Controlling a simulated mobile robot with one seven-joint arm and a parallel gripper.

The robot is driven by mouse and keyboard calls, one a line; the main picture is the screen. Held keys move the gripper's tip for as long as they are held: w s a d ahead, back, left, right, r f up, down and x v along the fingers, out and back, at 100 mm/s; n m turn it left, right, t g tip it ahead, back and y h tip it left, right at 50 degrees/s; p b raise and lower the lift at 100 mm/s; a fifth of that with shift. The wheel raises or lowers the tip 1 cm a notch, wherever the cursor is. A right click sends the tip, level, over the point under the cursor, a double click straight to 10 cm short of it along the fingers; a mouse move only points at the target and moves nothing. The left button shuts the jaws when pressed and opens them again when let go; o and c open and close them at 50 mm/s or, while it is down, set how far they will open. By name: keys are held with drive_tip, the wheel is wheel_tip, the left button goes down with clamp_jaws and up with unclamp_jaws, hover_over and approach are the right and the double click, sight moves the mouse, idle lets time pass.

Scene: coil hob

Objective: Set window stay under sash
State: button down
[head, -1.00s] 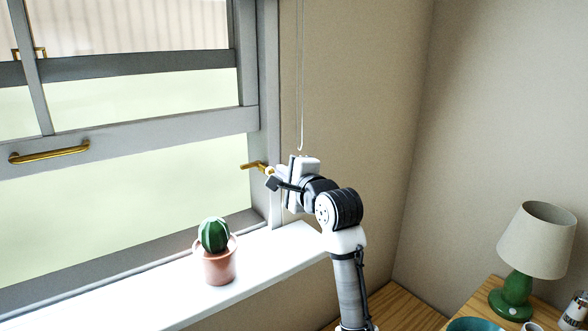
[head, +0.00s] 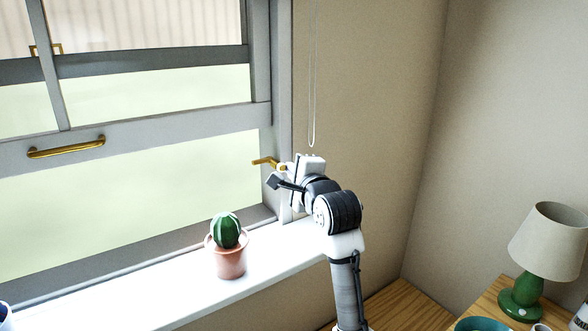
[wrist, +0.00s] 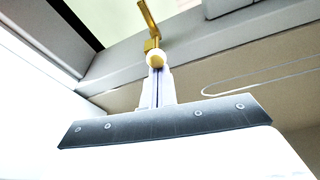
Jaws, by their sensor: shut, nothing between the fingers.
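The brass window stay (head: 266,162) is mounted on the right side of the window frame. Its arm points left into the opening, below the sash (head: 180,124), which is raised and has a brass handle (head: 66,147). My gripper (head: 286,173) is at the pivot end of the stay, with its fingers shut and empty. In the wrist view the stay (wrist: 149,22) rises just beyond my fingertips (wrist: 157,72), and a round knob at its base overlaps them. I cannot tell whether they touch. My gripper partly hides the stay's base in the head view.
A potted cactus (head: 228,250) stands on the white sill (head: 180,300), left of my arm. A looped cord (head: 312,120) hangs on the wall just behind my gripper. A green lamp (head: 540,250) stands on a wooden table at the right. The window opening is clear.

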sight(280, 170)
drive_tip(key=shift+s+a+h, duration=0.1)
drive_tip(key=shift+a+h, duration=0.05)
drive_tip(key=shift+h, duration=0.15)
drive_tip(key=shift+s+a+r+m+t+h+p, duration=0.1)
drive_tip(key=shift+s+a+m+t+h+p, duration=0.15)
drive_tip(key=shift+a+m+h+p, duration=0.35)
drive_tip(key=shift+s+a+f+m+t+h+p, duration=0.15)
drive_tip(key=shift+s+a+m+h+p, duration=0.1)
drive_tip(key=shift+m+h, duration=0.55)
drive_tip(key=shift+s+a+r+m+t+h+p, duration=0.2)
drive_tip(key=shift+a+m+h+p, duration=0.25)
drive_tip(key=shift+h, duration=0.45)
drive_tip(key=shift+s+a+f+m+h+b, duration=0.15)
drive_tip(key=shift+a+m+h+b, duration=0.25)
drive_tip(key=shift+a+m+h, duration=0.65)
drive_tip(key=shift+s+a+f+m+h+b, duration=0.15)
drive_tip(key=shift+a+m+h+b, duration=0.35)
drive_tip(key=shift+h, duration=0.85)
drive_tip(key=shift+a+r, duration=0.15)
